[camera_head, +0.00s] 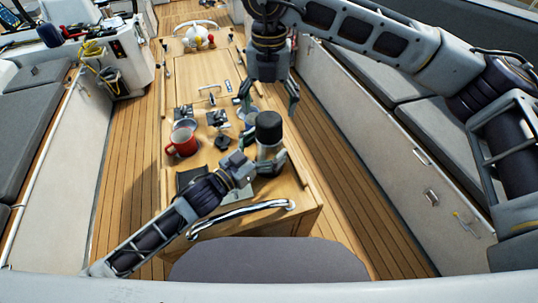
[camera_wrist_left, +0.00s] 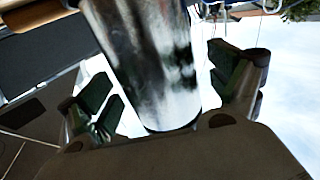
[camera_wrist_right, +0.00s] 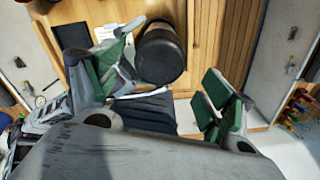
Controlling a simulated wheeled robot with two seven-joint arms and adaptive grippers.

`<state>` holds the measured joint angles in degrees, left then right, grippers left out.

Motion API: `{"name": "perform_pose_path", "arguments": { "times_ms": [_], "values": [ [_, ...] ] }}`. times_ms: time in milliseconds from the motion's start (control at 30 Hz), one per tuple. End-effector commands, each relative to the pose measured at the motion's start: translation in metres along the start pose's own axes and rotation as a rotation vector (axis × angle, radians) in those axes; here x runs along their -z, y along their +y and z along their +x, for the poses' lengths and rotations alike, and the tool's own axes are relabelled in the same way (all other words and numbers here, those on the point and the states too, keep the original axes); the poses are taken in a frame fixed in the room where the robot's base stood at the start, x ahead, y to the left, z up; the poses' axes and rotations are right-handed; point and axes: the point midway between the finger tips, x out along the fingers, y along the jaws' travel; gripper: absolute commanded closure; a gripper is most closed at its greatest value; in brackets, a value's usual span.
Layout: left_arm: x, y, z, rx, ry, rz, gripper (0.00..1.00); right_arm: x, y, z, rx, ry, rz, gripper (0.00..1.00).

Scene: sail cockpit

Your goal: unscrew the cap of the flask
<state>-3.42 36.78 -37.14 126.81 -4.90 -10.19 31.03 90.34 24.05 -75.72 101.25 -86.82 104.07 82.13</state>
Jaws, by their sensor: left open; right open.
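The flask has a steel body (camera_head: 267,154) and a black cap (camera_head: 268,127). It stands upright near the front of the wooden table (camera_head: 190,75). My left gripper (camera_head: 266,163) is open, low at the flask, with fingers on both sides of the steel body; the body also fills the middle of the left wrist view (camera_wrist_left: 150,65). Whether the fingers touch it I cannot tell. My right gripper (camera_head: 267,98) is open and points down above the cap. In the right wrist view the cap (camera_wrist_right: 160,55) lies nearer the left finger than the right one.
A red mug (camera_head: 183,141) stands left of the flask, with small dark items (camera_head: 218,118) between. A curved metal handrail (camera_head: 243,210) crosses the table's front end. Grey bench seats (camera_head: 435,125) flank the cockpit. Wooden floor is free beside the table.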

Motion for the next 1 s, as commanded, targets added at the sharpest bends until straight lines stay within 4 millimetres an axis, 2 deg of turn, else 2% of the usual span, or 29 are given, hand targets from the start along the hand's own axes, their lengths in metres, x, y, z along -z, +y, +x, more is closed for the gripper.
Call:
{"name": "perform_pose_path", "arguments": {
  "times_ms": [200, 567, 1000],
  "values": [
    [0.0002, -0.0003, 0.0074, 0.0, 0.0, 0.001, 0.09, 0.0, 0.0, 0.0, 0.0, 0.0, 0.0, 0.18],
    [0.0003, 0.0, 0.0084, 0.0, 0.0, 0.001, 0.1, 0.0, 0.0, 0.0, 0.0, 0.0, 0.0, 0.18],
    [0.0002, 0.0, 0.0083, 0.0, -0.001, 0.001, 0.67, 0.0, 0.0, 0.0, 0.0, 0.0, 0.0, 0.18]
  ]
}}
